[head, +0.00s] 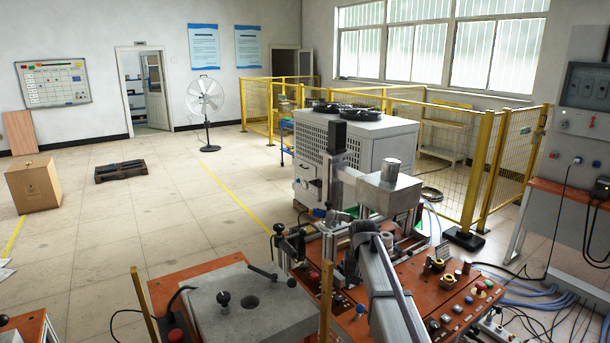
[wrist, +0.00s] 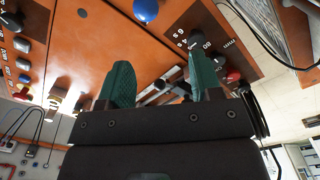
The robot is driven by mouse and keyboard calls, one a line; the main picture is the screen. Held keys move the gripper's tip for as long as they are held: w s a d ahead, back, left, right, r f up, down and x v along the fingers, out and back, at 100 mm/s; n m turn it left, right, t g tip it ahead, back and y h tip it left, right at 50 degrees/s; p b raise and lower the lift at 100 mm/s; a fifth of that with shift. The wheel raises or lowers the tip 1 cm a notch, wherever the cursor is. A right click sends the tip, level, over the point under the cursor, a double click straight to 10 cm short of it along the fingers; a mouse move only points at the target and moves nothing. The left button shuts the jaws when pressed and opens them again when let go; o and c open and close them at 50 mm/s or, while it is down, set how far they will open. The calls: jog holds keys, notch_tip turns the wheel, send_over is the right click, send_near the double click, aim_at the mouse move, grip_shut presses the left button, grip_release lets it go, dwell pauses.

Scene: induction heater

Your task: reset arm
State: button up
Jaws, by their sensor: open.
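My gripper (wrist: 162,82) shows in the wrist view with its two green ridged fingers apart and nothing between them. An orange panel (wrist: 120,45) with knobs and buttons fills much of the view beyond the fingers. In the head view my grey arm reaches up from the bottom edge over the orange-topped machine bench (head: 415,285). My gripper's fingers cannot be made out there.
A blue knob (wrist: 146,10) and a red button (wrist: 233,76) show in the wrist view. In the head view, a metal-topped stand (head: 250,325) is at lower left of the bench. A yellow fence (head: 470,170) stands behind. Open floor lies left.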

jog(key=s+n, duration=0.1)
jog(key=s, duration=2.9)
jog(key=shift+s+d, duration=0.15)
jog(key=shift+s, duration=0.15)
jog(key=shift+f, duration=0.1)
